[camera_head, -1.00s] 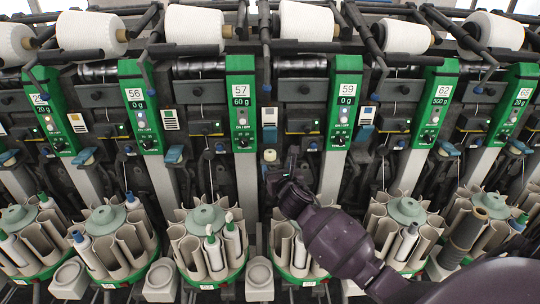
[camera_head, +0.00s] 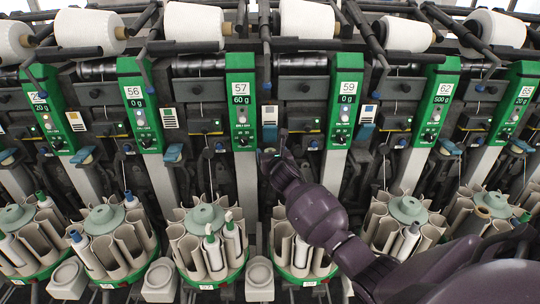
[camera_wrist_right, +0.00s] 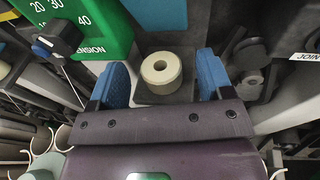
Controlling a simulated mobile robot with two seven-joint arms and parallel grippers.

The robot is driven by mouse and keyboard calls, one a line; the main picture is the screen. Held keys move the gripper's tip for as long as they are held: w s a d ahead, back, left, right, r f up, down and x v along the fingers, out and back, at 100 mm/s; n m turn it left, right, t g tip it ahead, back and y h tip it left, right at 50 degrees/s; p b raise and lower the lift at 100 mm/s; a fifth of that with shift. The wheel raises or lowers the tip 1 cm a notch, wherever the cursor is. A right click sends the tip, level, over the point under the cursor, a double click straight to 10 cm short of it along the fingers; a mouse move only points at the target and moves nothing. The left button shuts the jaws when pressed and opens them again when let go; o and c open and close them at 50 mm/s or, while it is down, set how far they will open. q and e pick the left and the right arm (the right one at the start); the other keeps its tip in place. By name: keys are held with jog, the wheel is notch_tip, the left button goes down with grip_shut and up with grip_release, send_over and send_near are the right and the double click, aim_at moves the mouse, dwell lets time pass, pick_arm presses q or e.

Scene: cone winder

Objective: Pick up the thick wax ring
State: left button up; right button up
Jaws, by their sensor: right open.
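The thick wax ring (camera_wrist_right: 161,73) is a short cream cylinder with a hole in its middle. In the right wrist view it sits on a small dark ledge. My right gripper (camera_wrist_right: 161,62) is open, with one blue finger on each side of the ring and a visible gap to both. In the head view my right gripper (camera_head: 272,155) is at the ledge between the units marked 57 and 59. It covers the ring's place there, so I cannot make the ring out in that view. My left gripper is not in view.
A green tension panel (camera_wrist_right: 75,25) with a black knob (camera_wrist_right: 58,38) is close on the left in the wrist view. A grey round part (camera_wrist_right: 249,53) is on the right. Bobbin magazines (camera_head: 207,240) stand below, and white cones (camera_head: 194,24) line the top.

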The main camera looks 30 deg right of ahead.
jog(key=shift+w+d+f, duration=0.1)
jog(key=shift+w+d, duration=0.1)
jog(key=shift+w, duration=0.25)
jog(key=c, duration=1)
